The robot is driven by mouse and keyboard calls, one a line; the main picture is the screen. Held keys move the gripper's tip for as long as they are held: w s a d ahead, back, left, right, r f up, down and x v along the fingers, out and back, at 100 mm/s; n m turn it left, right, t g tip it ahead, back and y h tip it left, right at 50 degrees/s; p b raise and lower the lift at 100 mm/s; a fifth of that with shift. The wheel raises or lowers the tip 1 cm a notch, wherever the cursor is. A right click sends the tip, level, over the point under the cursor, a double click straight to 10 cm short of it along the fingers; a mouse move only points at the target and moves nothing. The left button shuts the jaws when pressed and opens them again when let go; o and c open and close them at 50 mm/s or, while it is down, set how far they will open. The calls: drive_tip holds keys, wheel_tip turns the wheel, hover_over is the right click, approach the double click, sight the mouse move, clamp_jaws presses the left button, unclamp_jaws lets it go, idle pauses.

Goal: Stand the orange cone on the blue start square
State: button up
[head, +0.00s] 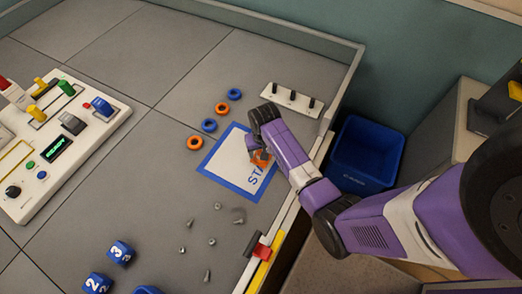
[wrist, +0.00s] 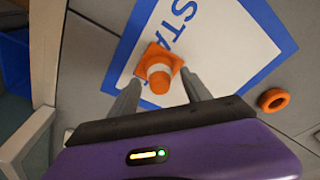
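The orange cone (wrist: 161,60) has a white band and a square base. In the wrist view it stands upright, seen from above, on the white inside of the start square (wrist: 225,30), near its border. In the head view the cone (head: 263,158) is partly hidden by my gripper (head: 260,147). The blue-bordered start square (head: 228,160) lies on the grey mat with part of its lettering covered. In the wrist view my gripper (wrist: 161,78) is open, its two fingers apart on either side of the cone's top. I see no clear contact.
Orange and blue rings (head: 222,109) lie beyond the square. A white pegged strip (head: 291,99) is near the raised table edge. Blue number cubes (head: 121,252) and several small grey pieces (head: 211,241) lie in front. A control panel (head: 50,145) is at left, a blue bin (head: 366,152) at right.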

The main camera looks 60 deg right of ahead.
wheel_tip(320, 180, up, 12)
drive_tip(key=s+a, duration=0.1)
drive_tip(key=s+a+f+n+t+h, duration=0.15)
drive_tip(key=s+a+n+t, duration=0.4)
drive_tip(key=s+a, duration=0.55)
drive_tip(key=s+a+r+n+t+y, duration=0.1)
drive_tip(key=s+a+r+t, duration=0.3)
drive_tip(key=r, duration=0.7)
drive_tip(key=s+a+r+n+t+y, duration=0.1)
drive_tip(key=s+a+r+n+t, duration=0.1)
drive_tip(key=s+a+r+t, duration=0.2)
drive_tip(key=s+a+r, duration=0.2)
drive_tip(key=a+r, duration=0.2)
drive_tip(key=r, duration=0.2)
drive_tip(key=shift+r+y+p, duration=0.35)
drive_tip(key=shift+p, duration=0.05)
